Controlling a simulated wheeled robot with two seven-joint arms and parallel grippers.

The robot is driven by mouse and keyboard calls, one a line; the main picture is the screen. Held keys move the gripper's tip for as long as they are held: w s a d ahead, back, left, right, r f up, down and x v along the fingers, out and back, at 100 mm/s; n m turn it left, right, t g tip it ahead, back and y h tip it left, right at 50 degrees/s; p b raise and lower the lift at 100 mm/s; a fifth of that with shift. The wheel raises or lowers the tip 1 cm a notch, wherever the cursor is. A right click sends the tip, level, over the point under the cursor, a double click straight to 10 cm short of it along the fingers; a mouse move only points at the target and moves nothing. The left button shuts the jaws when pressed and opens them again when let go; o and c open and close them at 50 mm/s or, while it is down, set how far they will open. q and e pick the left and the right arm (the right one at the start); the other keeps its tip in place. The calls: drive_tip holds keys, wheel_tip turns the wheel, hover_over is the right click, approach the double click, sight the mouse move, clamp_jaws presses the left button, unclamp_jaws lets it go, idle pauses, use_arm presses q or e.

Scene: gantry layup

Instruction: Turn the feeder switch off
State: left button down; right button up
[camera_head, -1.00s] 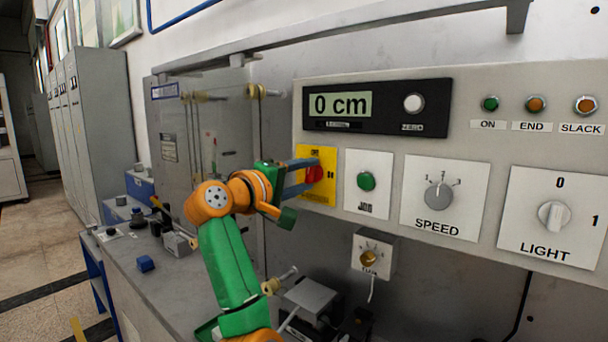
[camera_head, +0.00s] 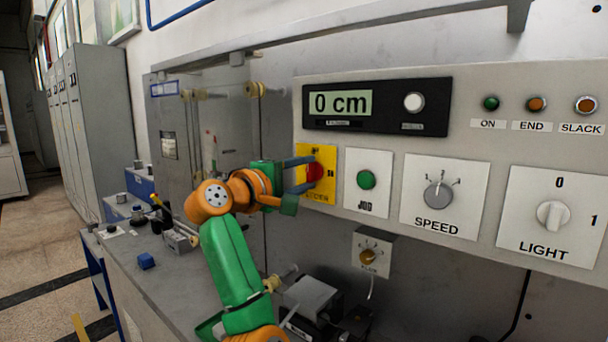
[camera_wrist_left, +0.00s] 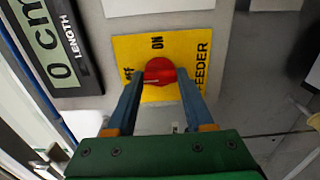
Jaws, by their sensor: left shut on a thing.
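The feeder switch is a red knob (camera_head: 315,173) on a yellow plate (camera_head: 322,195) at the left end of the control panel. In the left wrist view the knob (camera_wrist_left: 160,71) sits between the words ON, above it, and OFF, to its left, with FEEDER along the right. My left gripper (camera_head: 306,175) reaches in from the left and is shut on the knob, one blue finger on each side. Which way the knob points is not clear. My right gripper is not in view.
A green JOG button (camera_head: 366,180) is close right of the yellow plate. The SPEED dial (camera_head: 438,195) and LIGHT switch (camera_head: 554,216) are further right. The display (camera_head: 376,106) reads 0 cm above. A small dial box (camera_head: 373,254) hangs below.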

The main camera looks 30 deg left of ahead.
use_arm(q)
drive_tip(key=shift+c, duration=1.4)
unclamp_jaws()
drive_tip(key=shift+w, duration=0.1)
drive_tip(key=shift+s+f, duration=0.1)
drive_tip(key=shift+s, duration=0.15)
drive_tip(key=s+b, duration=0.3)
drive_tip(key=s, duration=0.3)
drive_tip(key=shift+s+a+b, duration=0.3)
drive_tip(key=shift+s, duration=0.05)
